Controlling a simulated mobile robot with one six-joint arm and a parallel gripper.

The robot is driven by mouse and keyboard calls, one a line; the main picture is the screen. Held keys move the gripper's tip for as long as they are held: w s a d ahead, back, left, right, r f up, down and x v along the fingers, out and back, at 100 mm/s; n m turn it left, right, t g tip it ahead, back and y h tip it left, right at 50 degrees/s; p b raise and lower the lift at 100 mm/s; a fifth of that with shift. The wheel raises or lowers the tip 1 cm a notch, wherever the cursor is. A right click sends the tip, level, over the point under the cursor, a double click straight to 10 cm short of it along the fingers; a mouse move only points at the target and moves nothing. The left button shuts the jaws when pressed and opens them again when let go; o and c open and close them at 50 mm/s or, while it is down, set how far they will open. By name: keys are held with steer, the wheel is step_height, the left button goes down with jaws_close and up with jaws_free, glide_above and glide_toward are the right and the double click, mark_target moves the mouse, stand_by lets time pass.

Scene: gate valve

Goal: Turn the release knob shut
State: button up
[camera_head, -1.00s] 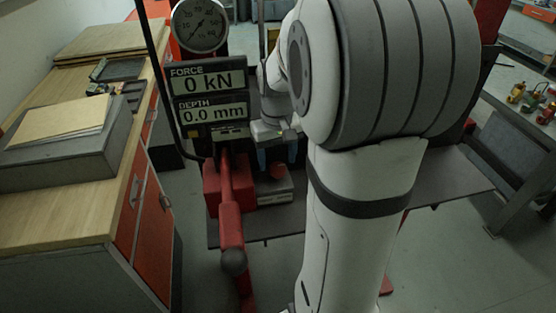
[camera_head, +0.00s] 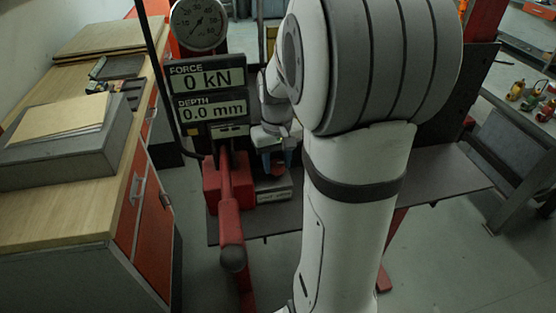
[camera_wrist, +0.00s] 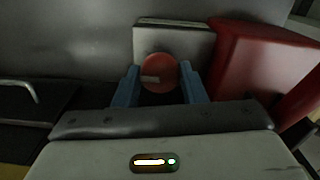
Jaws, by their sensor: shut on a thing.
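The release knob (camera_wrist: 160,73) is a round red knob with a pale mark on its face, in front of a grey block (camera_wrist: 175,42) in the wrist view. My gripper (camera_wrist: 160,88) has its two blue fingers on either side of the knob, shut on it. In the head view my gripper (camera_head: 277,160) shows low beside the red pump body, and the knob there is mostly hidden by the fingers.
A red block (camera_wrist: 262,70) stands close at the right of the knob in the wrist view. A red lever (camera_head: 231,220) rises in front of the display (camera_head: 210,92), which reads 0 kN and 0.0 mm. A wooden-topped cabinet (camera_head: 60,205) stands at left.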

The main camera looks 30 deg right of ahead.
mark_target(277, 164)
steer(key=shift+c, duration=0.4)
steer(key=m, duration=0.3)
steer(key=shift+m+b, duration=0.3)
steer(key=shift+b, duration=0.1)
steer(key=shift+m+b, duration=0.3)
steer(key=shift+m, duration=1.5)
steer(key=o, duration=1)
steer(key=shift+r+b, duration=0.3)
steer(key=shift+r, duration=3.6)
